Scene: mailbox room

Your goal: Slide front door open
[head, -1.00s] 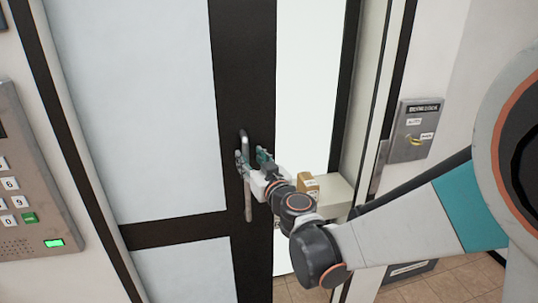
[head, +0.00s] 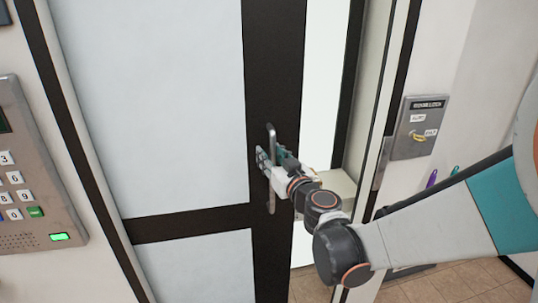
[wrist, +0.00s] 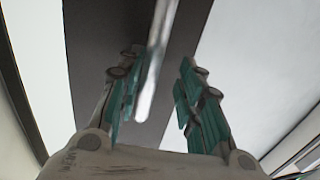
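The front door has a large pale pane (head: 150,100) and a dark upright stile (head: 272,60). A grey vertical bar handle (head: 271,205) is mounted on the stile. My gripper (head: 272,158) is at the handle in the head view. In the wrist view, my gripper (wrist: 165,95) has its teal-padded fingers spread. The handle bar (wrist: 152,70) runs between them, nearer the left finger; I cannot tell whether they touch. My gripper hides part of the handle in the head view.
A keypad panel (head: 35,170) with a green light is on the left wall. A key-switch box (head: 418,128) is on the right wall. A bright strip (head: 326,80) lies between the stile and the right frame. Tiled floor (head: 470,284) shows at lower right.

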